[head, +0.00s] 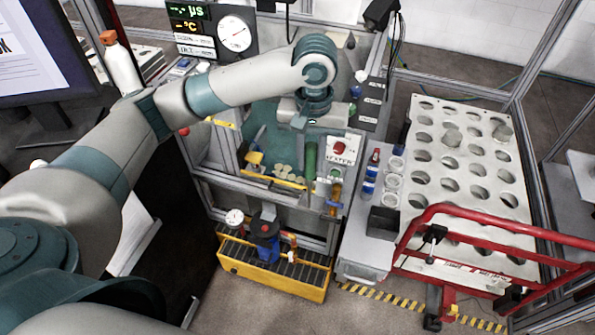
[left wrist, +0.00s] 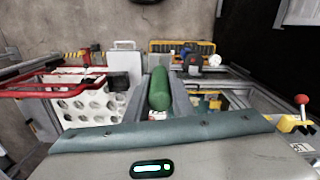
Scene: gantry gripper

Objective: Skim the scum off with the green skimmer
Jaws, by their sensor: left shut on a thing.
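My left gripper (head: 305,128) reaches over the tank, its fingertips largely hidden behind its own body in the head view. It is shut on the green skimmer (head: 310,160), whose green handle hangs below it. In the left wrist view the green handle (left wrist: 160,88) stands between the two grey fingers. The skimmer's lower end is hard to make out. Pale scum patches (head: 283,171) float in the teal tank near its front edge, left of the green handle. My right gripper is not in view.
A heater box (head: 342,150) with a red knob sits on the tank's right side. A red-capped bottle (head: 371,172), white cups and a dark bin (head: 382,222) stand right of the tank. Further right are a white holed rack (head: 455,180) and a red rail (head: 470,212). A yellow-framed unit (head: 275,268) stands in front.

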